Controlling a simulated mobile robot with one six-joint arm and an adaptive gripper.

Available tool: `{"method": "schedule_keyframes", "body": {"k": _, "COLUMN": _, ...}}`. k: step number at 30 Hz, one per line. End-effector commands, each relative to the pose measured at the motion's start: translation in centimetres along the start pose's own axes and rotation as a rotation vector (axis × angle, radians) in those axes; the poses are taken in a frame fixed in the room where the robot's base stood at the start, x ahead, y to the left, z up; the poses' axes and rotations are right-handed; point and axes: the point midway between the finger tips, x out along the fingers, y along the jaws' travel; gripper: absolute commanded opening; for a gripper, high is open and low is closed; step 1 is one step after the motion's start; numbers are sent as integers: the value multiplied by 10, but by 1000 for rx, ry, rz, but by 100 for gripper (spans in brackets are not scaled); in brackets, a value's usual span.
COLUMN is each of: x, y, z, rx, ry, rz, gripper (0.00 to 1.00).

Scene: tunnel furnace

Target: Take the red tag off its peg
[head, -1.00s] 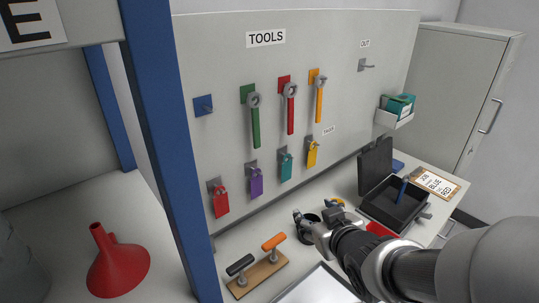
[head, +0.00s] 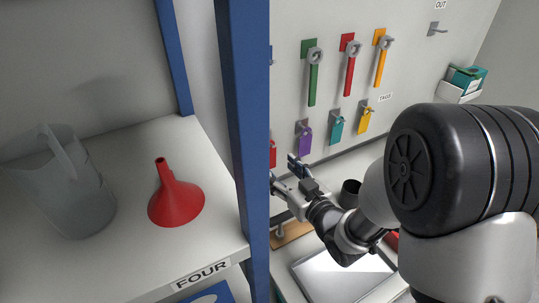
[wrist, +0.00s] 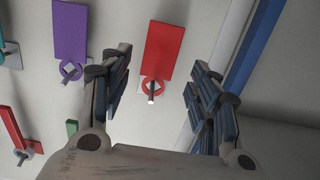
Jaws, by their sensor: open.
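The red tag (wrist: 164,48) hangs by its ring on a peg (wrist: 151,95) on the pale board. In the wrist view, which looks upside down, it lies between my two open fingers and beyond them. My gripper (wrist: 160,75) is open and empty; I see no contact with the tag. In the head view only a sliver of the red tag (head: 273,152) shows beside the blue post, and my gripper (head: 282,169) is close in front of the board near it. How much distance is left is hard to tell.
The blue post (head: 242,120) stands close beside the red tag and also shows in the wrist view (wrist: 257,45). The purple tag (wrist: 70,30) hangs on the other side. Wrenches hang above the tags. A red funnel (head: 176,199) and clear jug (head: 68,195) stand on the shelf.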

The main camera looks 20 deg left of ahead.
Motion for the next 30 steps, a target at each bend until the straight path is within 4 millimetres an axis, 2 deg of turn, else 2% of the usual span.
{"method": "schedule_keyframes", "body": {"k": 6, "x": 29, "y": -1, "z": 2, "rx": -2, "ry": 1, "rz": -1, "gripper": 56}}
{"method": "schedule_keyframes", "body": {"k": 12, "x": 42, "y": 0, "z": 1, "rx": 0, "ry": 0, "rz": 1, "gripper": 56}}
{"method": "schedule_keyframes", "body": {"k": 23, "x": 44, "y": 0, "z": 0, "rx": 0, "ry": -1, "rz": 1, "gripper": 56}}
{"method": "schedule_keyframes", "body": {"k": 30, "x": 44, "y": 0, "z": 0, "rx": 0, "ry": -1, "rz": 1, "gripper": 48}}
